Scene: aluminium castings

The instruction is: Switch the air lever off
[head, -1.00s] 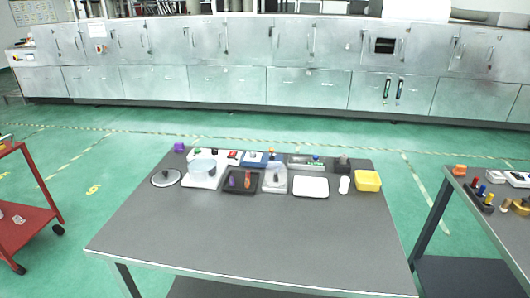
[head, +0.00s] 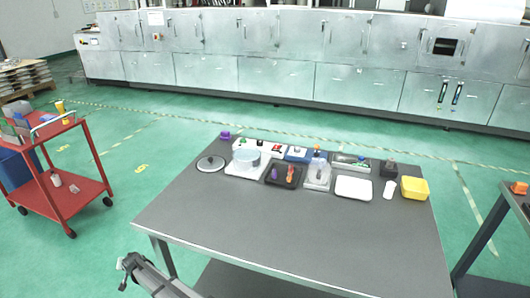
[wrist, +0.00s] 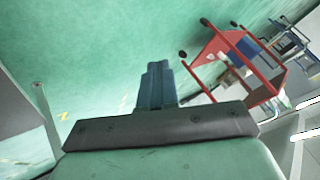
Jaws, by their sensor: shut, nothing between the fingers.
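My gripper (wrist: 157,68) is shut and empty in the wrist view, with its fingers together over green floor. In the head view part of my arm shows at the bottom left, in front of the table's near left edge and well apart from the objects. Several small devices stand in a row along the back of the grey table (head: 290,228). They include a white panel with coloured controls (head: 262,147), a blue block (head: 297,155), a grey tray with a green item (head: 350,162) and a dark box with a knob (head: 389,170). I cannot tell which carries the air lever or how it is set.
A lid (head: 210,163), a clear pot (head: 246,160), a black tray (head: 284,176), a white tray (head: 353,188), a white cylinder (head: 389,190) and a yellow bin (head: 414,188) also stand there. The table's front is clear. A red cart (head: 62,190) stands left.

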